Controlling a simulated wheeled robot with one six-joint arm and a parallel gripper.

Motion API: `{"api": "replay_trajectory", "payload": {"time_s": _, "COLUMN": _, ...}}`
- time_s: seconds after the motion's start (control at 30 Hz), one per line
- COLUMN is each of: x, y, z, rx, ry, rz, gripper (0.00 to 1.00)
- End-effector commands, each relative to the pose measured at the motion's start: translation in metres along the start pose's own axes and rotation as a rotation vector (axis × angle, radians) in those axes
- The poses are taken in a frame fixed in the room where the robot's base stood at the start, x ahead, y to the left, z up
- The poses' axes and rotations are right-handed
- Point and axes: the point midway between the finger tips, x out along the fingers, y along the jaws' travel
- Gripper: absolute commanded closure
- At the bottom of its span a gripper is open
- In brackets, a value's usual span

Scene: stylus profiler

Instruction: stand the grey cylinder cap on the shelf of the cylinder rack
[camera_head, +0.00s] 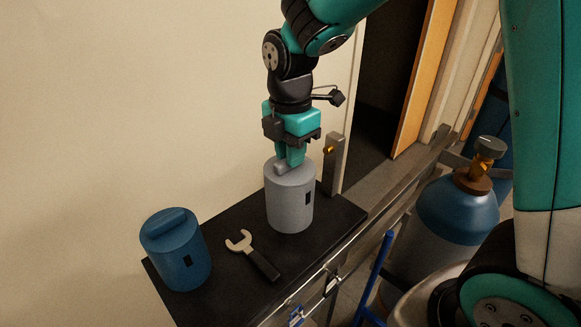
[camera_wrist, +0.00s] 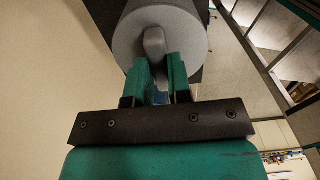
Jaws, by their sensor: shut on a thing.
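The grey cylinder cap (camera_head: 289,204) is upright on or just above the black shelf (camera_head: 222,284); I cannot tell if its base touches. It has a dark slot on its side and a raised grip on its top. My gripper (camera_head: 289,163) points down from above and is shut on that grip. In the wrist view the fingers (camera_wrist: 160,80) close around the grip of the cap (camera_wrist: 190,38). The cap's underside is hidden.
A blue cap (camera_head: 176,250) stands at the shelf's left end. A wrench (camera_head: 254,256) lies between the two caps. A blue gas cylinder (camera_head: 458,211) with a brass valve stands at the right. A wall is behind the shelf, and a metal post (camera_head: 333,165) rises near its far end.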

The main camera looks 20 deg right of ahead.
Motion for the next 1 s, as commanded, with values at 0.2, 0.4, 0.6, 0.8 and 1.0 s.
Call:
{"api": "replay_trajectory", "payload": {"time_s": 0.2, "x": 0.017, "y": 0.0, "z": -0.001, "rx": -0.001, "ry": 0.0, "rz": -0.002, "gripper": 1.0}}
{"api": "replay_trajectory", "payload": {"time_s": 0.4, "x": 0.044, "y": 0.001, "z": -0.001, "rx": -0.001, "ry": 0.0, "rz": 0.0, "gripper": 1.0}}
{"api": "replay_trajectory", "payload": {"time_s": 0.6, "x": 0.048, "y": 0.001, "z": -0.001, "rx": -0.001, "ry": 0.0, "rz": 0.003, "gripper": 1.0}}
{"api": "replay_trajectory", "payload": {"time_s": 0.8, "x": 0.051, "y": 0.001, "z": -0.001, "rx": -0.001, "ry": 0.0, "rz": 0.003, "gripper": 1.0}}
{"api": "replay_trajectory", "payload": {"time_s": 1.0, "x": 0.052, "y": 0.0, "z": -0.001, "rx": -0.001, "ry": 0.0, "rz": 0.001, "gripper": 0.56}}
